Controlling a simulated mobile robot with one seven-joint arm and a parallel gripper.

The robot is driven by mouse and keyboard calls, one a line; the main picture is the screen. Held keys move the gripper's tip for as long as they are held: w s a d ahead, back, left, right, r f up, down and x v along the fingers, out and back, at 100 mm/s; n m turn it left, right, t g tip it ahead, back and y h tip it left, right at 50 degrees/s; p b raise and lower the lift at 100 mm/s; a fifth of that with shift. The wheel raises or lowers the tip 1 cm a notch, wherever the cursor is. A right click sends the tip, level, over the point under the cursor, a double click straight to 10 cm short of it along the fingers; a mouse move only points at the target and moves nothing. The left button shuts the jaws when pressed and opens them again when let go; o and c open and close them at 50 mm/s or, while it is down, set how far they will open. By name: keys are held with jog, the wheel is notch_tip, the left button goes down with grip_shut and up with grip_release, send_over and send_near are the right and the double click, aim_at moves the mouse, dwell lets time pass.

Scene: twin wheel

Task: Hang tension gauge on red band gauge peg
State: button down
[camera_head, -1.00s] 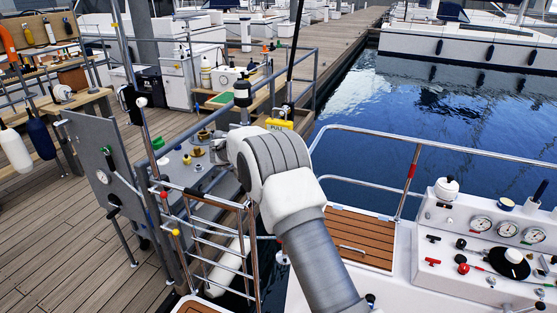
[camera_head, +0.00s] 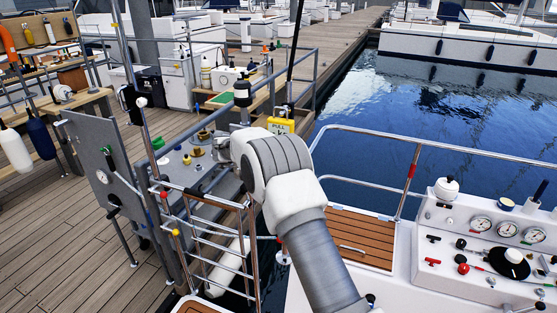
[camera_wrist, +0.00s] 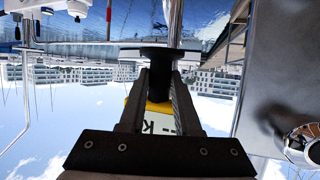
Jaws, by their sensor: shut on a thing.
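My gripper (camera_wrist: 158,72) is shut in the wrist view, its fingers on either side of a thing I take for the tension gauge. A yellow body with a white label (camera_wrist: 160,122) shows between the fingers, and a black round flange (camera_wrist: 158,53) lies across the fingertips. In the head view my arm hides the fingers. A yellow labelled case (camera_head: 281,125) shows just beyond my arm; I cannot tell if it is the held thing. A small red mark (camera_head: 164,195) sits on the left rail post, perhaps the red band peg; the peg itself is unclear.
Metal rails (camera_head: 200,195) stand left of my arm, beside a grey panel (camera_head: 92,160). A white console with dials (camera_head: 480,225) is at right. Open water (camera_head: 400,110) lies beyond. A bright metal post (camera_wrist: 175,22) rises close to the flange in the wrist view.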

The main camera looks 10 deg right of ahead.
jog(key=shift+w+d, duration=0.35)
jog(key=shift+w, duration=0.25)
jog(key=shift+w+d+f, duration=0.25)
jog(key=shift+w+f, duration=0.15)
jog(key=shift+w, duration=0.05)
dwell(0.6)
jog(key=shift+w+d+f, duration=0.1)
jog(key=shift+w+f, duration=0.05)
jog(key=shift+f, duration=0.2)
dwell(1.1)
jog(key=c, duration=0.5)
grip_release()
jog(key=shift+f, duration=0.15)
